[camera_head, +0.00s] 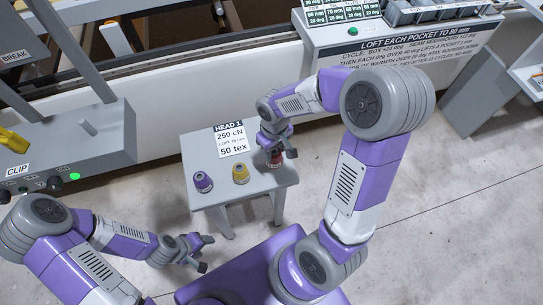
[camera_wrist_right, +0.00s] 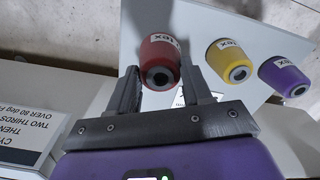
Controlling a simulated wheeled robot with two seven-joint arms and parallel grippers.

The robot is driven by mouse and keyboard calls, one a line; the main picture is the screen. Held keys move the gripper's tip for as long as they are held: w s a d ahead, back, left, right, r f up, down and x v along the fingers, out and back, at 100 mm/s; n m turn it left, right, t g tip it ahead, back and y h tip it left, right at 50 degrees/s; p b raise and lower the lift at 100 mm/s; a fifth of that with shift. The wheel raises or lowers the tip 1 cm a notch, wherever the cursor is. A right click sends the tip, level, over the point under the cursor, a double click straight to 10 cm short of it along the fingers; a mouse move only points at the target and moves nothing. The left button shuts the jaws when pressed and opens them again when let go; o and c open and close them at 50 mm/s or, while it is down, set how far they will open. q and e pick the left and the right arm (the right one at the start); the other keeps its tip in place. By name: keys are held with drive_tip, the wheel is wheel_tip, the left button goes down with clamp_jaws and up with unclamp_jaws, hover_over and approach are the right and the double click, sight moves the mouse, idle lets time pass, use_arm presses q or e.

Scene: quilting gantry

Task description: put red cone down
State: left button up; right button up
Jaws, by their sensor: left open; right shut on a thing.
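The red cone (camera_head: 273,163) is at the right part of the small grey table (camera_head: 222,196). My right gripper (camera_head: 281,153) is shut on it from above. In the right wrist view the red cone (camera_wrist_right: 158,52) lies between the two fingertips, with its label partly seen beyond it. I cannot tell whether its base touches the tabletop. A yellow cone (camera_head: 240,174) and a purple cone (camera_head: 203,182) stand upright to its left on the table. My left gripper (camera_head: 203,253) is open and empty, low in front of the table.
A sign headed HEAD 1 (camera_head: 232,140) is at the table's back edge. The gantry with its white rail (camera_head: 185,95) runs behind. A grey console with a CLIP label (camera_head: 18,171) is at left, and a panel with bins (camera_head: 400,38) is at back right. The right floor is clear.

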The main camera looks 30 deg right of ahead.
sight(275, 152)
drive_tip(key=shift+f+b, duration=0.6)
drive_tip(key=shift+f, duration=1.15)
drive_tip(key=shift+f, duration=0.1)
drive_tip(key=o, duration=1.2)
drive_tip(key=shift+c, duration=0.2)
wheel_tip(275, 152, up, 12)
drive_tip(key=p, duration=0.4)
